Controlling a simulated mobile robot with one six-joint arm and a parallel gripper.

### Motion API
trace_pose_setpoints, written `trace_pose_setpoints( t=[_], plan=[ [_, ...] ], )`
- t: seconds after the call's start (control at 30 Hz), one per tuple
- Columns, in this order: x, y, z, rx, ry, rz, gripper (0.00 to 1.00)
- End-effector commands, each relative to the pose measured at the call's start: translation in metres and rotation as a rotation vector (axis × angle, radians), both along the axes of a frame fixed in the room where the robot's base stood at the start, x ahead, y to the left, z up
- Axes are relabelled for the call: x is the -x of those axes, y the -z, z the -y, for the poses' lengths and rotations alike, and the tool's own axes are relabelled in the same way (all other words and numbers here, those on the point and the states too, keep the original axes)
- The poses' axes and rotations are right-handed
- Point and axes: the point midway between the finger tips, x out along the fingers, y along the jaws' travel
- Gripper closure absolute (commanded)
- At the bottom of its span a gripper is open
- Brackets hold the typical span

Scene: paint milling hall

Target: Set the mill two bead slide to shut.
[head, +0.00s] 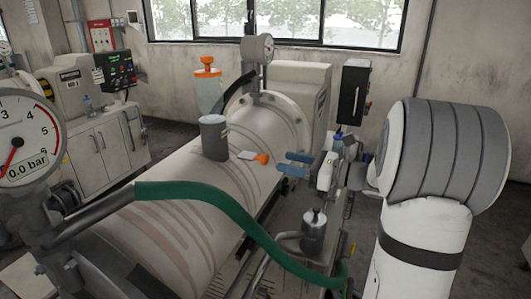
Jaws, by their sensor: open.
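A large pale horizontal mill drum (190,190) with reddish streaks fills the middle of the head view. A grey upright cylinder (213,140) stands on top of it. Just right of this cylinder, a flat pale plate with an orange handle (262,158) sticks out; it looks like the bead slide. I cannot read a mill number or tell its exact set position. My gripper (283,163) comes in from the right with two blue fingers, apart and empty. The fingertips are just right of the orange handle, with a small gap in the picture.
A green hose (215,205) crosses in front of the drum. A pressure gauge (25,138) is at the left edge. A clear vessel with an orange top (207,68) and a round gauge (257,48) stand behind. Grey cabinets (100,145) are at back left.

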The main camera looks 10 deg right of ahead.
Motion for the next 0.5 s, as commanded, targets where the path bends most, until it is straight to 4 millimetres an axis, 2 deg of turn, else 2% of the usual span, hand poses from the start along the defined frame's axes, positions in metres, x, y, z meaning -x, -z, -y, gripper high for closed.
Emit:
trace_pose_setpoints(
  t=[0.1, 0.3, 0.5],
  plan=[
    [-0.011, -0.001, -0.021, 0.002, -0.014, -0.003, 0.53],
    [-0.03, -0.001, -0.05, 0.004, -0.02, -0.002, 0.53],
    [-0.04, 0.0, -0.063, 0.004, -0.02, -0.002, 0.53]
  ],
)
